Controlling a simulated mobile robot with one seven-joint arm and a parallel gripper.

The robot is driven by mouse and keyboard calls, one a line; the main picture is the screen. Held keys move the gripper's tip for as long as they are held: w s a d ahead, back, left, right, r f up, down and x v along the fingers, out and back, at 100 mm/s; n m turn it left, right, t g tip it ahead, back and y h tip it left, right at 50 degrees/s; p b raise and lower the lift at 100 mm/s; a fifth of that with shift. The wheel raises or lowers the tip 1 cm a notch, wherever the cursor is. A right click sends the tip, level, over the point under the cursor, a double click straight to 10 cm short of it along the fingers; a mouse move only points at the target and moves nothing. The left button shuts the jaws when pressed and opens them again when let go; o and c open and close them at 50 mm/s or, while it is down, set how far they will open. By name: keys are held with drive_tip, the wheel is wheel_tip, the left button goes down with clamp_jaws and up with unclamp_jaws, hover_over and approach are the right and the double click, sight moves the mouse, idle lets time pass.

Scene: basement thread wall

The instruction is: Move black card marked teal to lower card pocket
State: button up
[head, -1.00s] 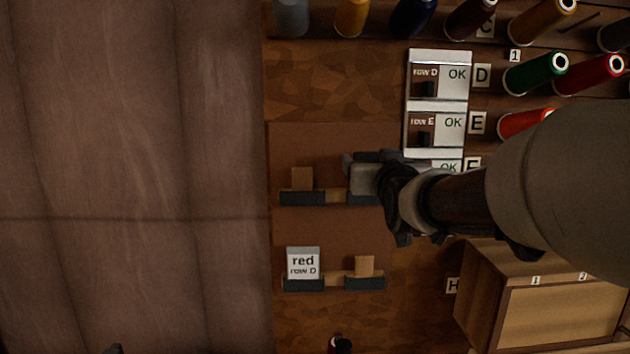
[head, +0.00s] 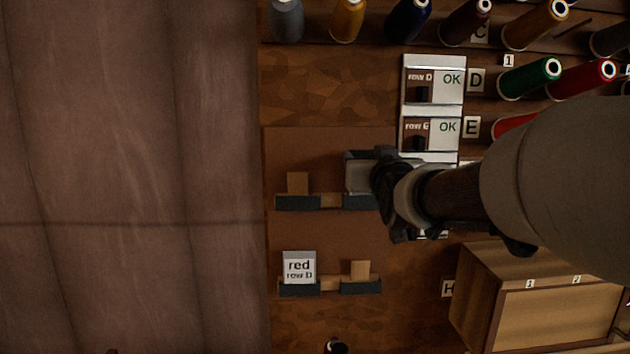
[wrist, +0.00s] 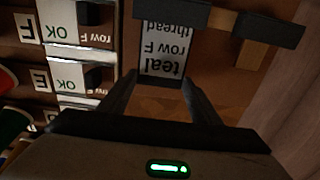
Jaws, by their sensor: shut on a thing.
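The card marked teal, row F, thread (wrist: 163,58) has a pale face with a dark edge and appears upside down in the wrist view. My gripper (wrist: 150,88) is shut on it. The card's far end meets a dark pocket (wrist: 172,12); I cannot tell whether it is still inside. In the head view my gripper (head: 368,172) is at the upper right pocket (head: 356,202), hiding most of the card. The lower right pocket (head: 361,287) holds no lettered card, only a tan piece showing above it. The lower left pocket (head: 299,289) holds a white card marked red, row D (head: 299,266).
The upper left pocket (head: 297,202) has a tan piece behind it. White row panels marked OK (head: 434,85) stand just above and right of my gripper. Thread spools (head: 530,78) line the right, and a wooden box (head: 540,300) juts out at lower right.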

wheel_tip(320, 180, up, 4)
drive_tip(key=shift+f+p, duration=0.25)
drive_tip(key=shift+p, duration=0.45)
